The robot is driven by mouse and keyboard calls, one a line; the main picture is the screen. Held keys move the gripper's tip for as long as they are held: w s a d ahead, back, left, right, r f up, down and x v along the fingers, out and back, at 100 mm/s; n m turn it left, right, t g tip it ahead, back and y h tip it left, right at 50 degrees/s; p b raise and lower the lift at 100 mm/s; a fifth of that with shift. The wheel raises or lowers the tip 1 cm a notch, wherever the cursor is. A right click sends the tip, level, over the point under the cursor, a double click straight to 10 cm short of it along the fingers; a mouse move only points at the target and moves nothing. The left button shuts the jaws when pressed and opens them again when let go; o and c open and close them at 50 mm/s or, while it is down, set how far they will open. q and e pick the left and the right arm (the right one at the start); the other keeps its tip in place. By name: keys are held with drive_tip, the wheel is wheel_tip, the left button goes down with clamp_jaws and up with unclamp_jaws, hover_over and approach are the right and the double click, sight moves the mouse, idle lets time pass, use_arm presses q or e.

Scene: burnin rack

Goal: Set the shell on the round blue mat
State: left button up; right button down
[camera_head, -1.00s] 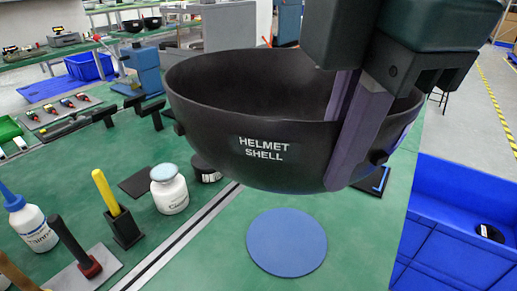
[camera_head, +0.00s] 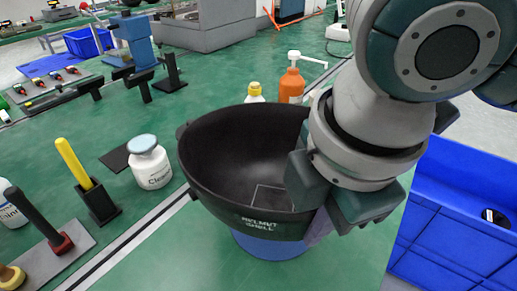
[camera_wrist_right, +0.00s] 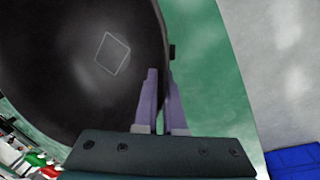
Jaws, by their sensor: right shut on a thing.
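The black helmet shell (camera_head: 225,185) is a bowl with its open side up and white lettering on its near wall. The round blue mat (camera_head: 268,249) shows below it, mostly hidden; I cannot tell whether the shell touches it. My right gripper (camera_head: 317,222) is shut on the shell's right rim, with its wrist above hiding that side. In the right wrist view the purple fingers (camera_wrist_right: 161,90) straddle the rim of the shell (camera_wrist_right: 80,60), whose inside shows a pale square outline. My left gripper is not in view.
A blue bin (camera_head: 455,225) stands at the right. A white jar (camera_head: 150,165), a yellow-handled tool in a black holder (camera_head: 103,203) and a black-handled tool (camera_head: 45,225) stand at the left. An orange pump bottle (camera_head: 291,87) stands behind the shell.

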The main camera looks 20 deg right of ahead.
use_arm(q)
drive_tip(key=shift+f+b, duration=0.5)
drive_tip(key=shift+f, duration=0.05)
use_arm(e)
wheel_tip(320, 180, down, 4)
drive_tip(key=shift+r, duration=0.1)
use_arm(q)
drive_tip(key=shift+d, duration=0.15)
use_arm(e)
drive_tip(key=shift+f, duration=0.35)
drive_tip(key=c, duration=1)
unclamp_jaws()
